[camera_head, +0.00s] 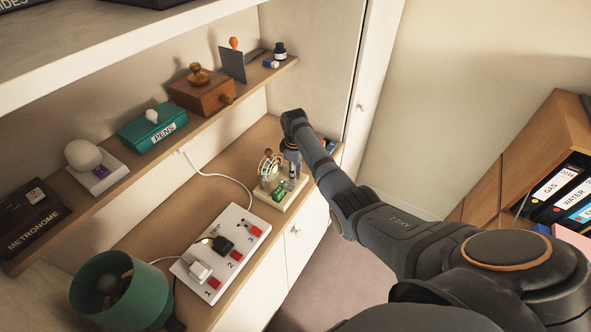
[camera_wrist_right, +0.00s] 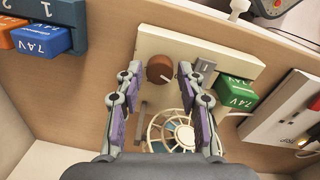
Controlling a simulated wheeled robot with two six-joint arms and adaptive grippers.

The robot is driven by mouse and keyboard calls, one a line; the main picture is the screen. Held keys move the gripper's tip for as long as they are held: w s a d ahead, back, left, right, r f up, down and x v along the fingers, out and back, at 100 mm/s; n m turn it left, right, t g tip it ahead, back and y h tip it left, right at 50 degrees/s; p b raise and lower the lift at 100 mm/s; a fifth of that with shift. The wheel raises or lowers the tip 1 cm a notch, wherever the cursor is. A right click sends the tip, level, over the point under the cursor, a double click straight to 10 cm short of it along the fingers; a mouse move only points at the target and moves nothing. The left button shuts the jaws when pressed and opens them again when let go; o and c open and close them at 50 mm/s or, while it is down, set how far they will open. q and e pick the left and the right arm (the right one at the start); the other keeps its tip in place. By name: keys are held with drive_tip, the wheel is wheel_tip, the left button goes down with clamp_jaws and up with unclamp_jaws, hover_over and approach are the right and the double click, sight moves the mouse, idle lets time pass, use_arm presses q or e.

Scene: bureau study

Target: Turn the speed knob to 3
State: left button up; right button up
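The speed knob appears as a round brown knob (camera_wrist_right: 159,68) with a short pale pointer, on a cream base board (camera_wrist_right: 185,45) in the right wrist view. No number scale is readable around it. My right gripper (camera_wrist_right: 167,74) is open, its purple-padded fingers on either side of the knob with gaps visible, apparently not touching. My left gripper is not in view.
The caged fan (camera_wrist_right: 170,134) sits close to the fingers. A green 7.4V battery (camera_wrist_right: 236,93) and a grey switch (camera_wrist_right: 205,66) are right of the knob. A power strip (camera_head: 222,250) and green lamp (camera_head: 118,288) occupy the desk's left.

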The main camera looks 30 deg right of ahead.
drive_tip(key=shift+f, duration=0.2)
drive_tip(key=shift+c, duration=0.4)
clamp_jaws()
